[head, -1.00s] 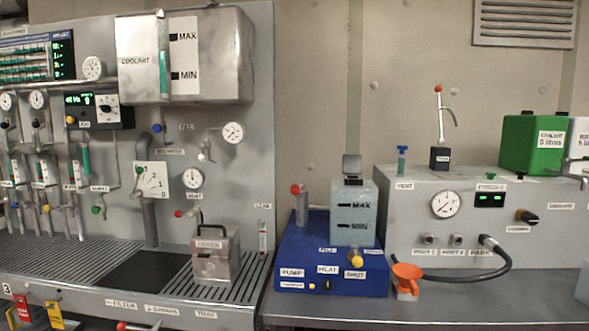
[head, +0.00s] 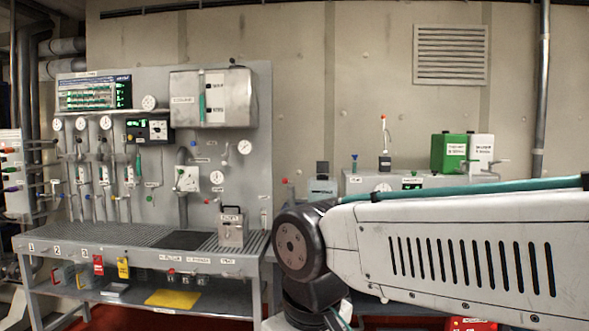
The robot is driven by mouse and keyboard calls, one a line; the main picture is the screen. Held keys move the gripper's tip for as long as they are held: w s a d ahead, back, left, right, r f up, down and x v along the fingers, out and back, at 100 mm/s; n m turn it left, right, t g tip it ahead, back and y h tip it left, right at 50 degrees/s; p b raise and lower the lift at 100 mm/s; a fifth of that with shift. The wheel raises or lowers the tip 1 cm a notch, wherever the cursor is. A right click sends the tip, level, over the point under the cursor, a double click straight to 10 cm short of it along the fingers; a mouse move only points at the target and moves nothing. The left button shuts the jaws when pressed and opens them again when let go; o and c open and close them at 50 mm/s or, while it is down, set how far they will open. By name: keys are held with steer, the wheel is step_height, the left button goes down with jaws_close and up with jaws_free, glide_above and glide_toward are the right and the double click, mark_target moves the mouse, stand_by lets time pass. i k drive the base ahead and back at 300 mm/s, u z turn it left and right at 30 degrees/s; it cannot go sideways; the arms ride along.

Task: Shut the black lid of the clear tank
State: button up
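The clear tank (head: 322,187) stands at the middle of the picture, on the bench right of the grey panel. Its front and lower part are hidden behind my arm. The black lid (head: 322,168) stands up above the tank's top, so the tank looks open. My arm's link crosses the lower right of the picture. My gripper is not in view.
The grey panel with gauges and pipes (head: 150,120) fills the left, with a metal box (head: 231,228) on its slatted shelf. Right of the tank are a grey box (head: 440,180), a green canister (head: 449,153) and a white canister (head: 481,153). My arm hides the bench there.

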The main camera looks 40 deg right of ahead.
mark_target(322, 167)
steer(key=u, duration=0.15)
steer(key=i, duration=2.05)
steer(key=z, duration=0.55)
